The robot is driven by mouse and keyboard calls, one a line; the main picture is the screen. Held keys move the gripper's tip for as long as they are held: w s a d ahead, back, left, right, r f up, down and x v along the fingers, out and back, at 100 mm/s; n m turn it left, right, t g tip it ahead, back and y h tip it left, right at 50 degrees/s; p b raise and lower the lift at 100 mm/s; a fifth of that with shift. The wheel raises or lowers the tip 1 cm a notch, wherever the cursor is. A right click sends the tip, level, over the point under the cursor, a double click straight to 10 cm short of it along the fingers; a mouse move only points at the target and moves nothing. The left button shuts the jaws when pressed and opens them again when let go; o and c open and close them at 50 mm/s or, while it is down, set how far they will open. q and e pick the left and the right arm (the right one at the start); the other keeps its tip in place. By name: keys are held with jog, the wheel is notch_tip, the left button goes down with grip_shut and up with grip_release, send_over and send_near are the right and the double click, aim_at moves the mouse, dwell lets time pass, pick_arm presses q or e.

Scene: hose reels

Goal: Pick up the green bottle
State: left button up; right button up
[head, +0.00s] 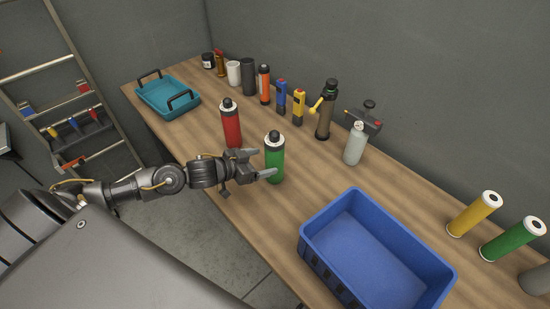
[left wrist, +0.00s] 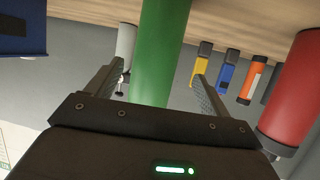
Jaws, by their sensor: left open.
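The green bottle (head: 274,160), with a black cap and a pale band, stands upright on the wooden table. My left gripper (head: 262,163) is open at the bottle, coming from the left. In the left wrist view the green bottle (left wrist: 160,55) lies between the two spread fingers (left wrist: 152,85), with visible room on both sides. I cannot tell whether either finger touches it. My right gripper is not in view.
A red bottle (head: 231,125) stands close on the left. A blue bin (head: 318,236) is to the right, a teal tray (head: 150,104) at the far left. Several tools and bottles line the wall side, including a grey bottle (head: 354,146). A green cylinder (head: 510,240) stands far right.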

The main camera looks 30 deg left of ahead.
aim_at(276, 160)
pick_arm(q)
jog(key=p+x, duration=0.1)
jog(key=x, duration=0.1)
jog(key=p+x, duration=0.1)
jog(key=x, duration=0.2)
jog(key=shift+d+r, duration=0.1)
jog(key=shift+d, duration=0.3)
jog(key=shift+w+d, duration=0.1)
jog(key=shift+w, duration=0.15)
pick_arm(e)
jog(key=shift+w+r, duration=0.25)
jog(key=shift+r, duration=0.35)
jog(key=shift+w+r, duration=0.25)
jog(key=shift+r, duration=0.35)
pick_arm(q)
jog(key=shift+s, duration=0.1)
jog(key=shift+c, duration=0.3)
jog(key=c, duration=1.2)
